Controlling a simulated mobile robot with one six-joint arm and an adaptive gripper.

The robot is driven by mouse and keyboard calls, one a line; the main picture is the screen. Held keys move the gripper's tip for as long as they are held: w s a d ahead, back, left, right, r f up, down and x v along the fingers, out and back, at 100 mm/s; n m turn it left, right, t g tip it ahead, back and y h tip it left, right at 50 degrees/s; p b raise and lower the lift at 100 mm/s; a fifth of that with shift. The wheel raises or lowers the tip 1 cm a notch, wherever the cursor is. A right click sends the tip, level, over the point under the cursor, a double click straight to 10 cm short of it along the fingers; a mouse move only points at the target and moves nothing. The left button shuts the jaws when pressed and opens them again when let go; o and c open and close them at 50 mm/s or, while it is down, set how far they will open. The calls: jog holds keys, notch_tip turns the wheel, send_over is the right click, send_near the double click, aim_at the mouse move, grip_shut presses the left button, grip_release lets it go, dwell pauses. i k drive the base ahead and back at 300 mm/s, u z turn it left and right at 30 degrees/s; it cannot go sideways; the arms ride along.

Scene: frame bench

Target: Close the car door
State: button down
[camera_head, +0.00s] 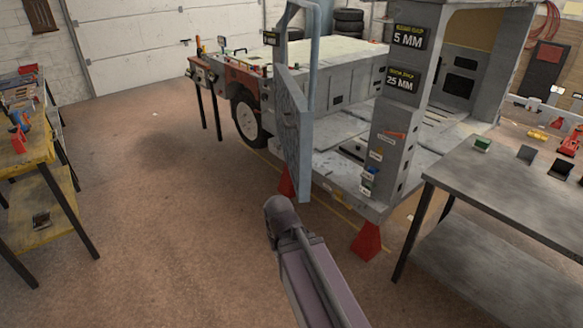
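The car door (292,128), a blue-grey panel with a window frame above, stands open. It is seen nearly edge-on at the side of the grey car body (355,80). The doorway behind it is open, and the car floor shows to its right. My arm (305,265) reaches up from the bottom of the view and ends in a dark rounded part (283,216). That end is in front of the door and below it in the picture. I see no contact with the door. My gripper's fingers do not show.
A grey metal table (520,190) stands at the right. A yellow workbench (25,150) with tools is at the left. Red stands (367,241) are under the car body. The brown floor left of the door is clear.

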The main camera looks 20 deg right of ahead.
aim_at(294, 114)
jog(key=z, duration=0.05)
jog(key=i, duration=1)
jog(key=u, duration=0.05)
